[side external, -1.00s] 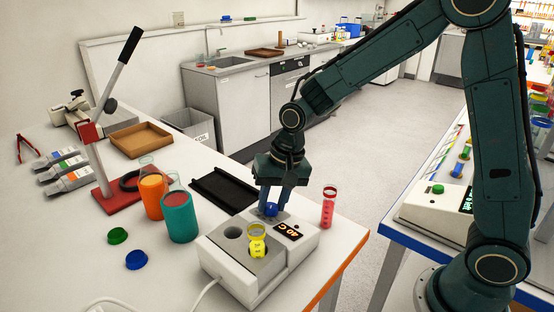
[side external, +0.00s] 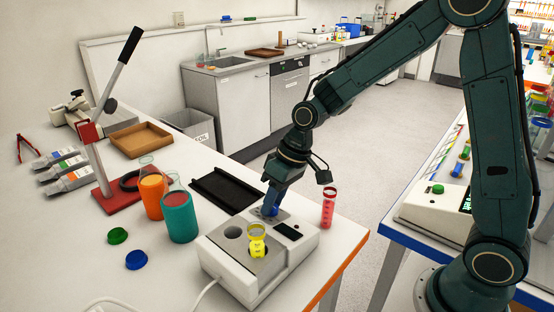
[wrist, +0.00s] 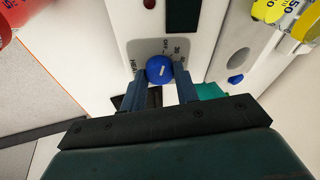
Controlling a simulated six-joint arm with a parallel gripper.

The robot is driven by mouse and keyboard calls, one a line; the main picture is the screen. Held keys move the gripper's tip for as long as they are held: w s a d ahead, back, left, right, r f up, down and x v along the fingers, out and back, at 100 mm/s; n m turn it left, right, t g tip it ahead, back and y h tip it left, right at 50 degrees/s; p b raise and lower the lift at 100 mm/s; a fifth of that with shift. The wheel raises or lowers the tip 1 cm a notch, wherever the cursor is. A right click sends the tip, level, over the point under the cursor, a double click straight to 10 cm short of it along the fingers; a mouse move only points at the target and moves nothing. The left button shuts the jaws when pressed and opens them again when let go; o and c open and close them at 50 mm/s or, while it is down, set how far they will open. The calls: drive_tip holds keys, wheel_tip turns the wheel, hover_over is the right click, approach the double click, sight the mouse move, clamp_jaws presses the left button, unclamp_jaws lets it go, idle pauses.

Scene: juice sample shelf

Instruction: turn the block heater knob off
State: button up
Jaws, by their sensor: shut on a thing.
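The white block heater (side external: 250,275) stands on the near bench with a yellow-labelled vial (side external: 257,245) in one well; another well is empty. Its small display (side external: 287,230) is dark, and dark in the wrist view too (wrist: 184,16). The round blue knob (wrist: 158,67) has a short white mark slanting up toward the printed OFF and 30 side; the exact setting is hard to tell. My gripper (wrist: 160,82) is shut on the knob, one blue finger on each side. In the side view my gripper (side external: 270,211) points down at the heater's back corner and mostly hides the knob.
A red vial (side external: 328,210) stands close right of the heater. Orange (side external: 152,198) and teal (side external: 180,222) containers stand left, with green (side external: 117,236) and blue (side external: 136,260) caps before them. A black tray (side external: 222,190) lies behind.

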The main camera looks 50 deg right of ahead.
idle(0.4)
drive_tip(key=o, duration=1)
drive_tip(key=shift+c, duration=0.2)
drive_tip(key=shift+r, duration=0.15)
drive_tip(key=v, duration=1.3)
drive_tip(key=shift+d+r, duration=0.15)
drive_tip(key=shift+r, duration=0.1)
drive_tip(key=shift+s, duration=0.2)
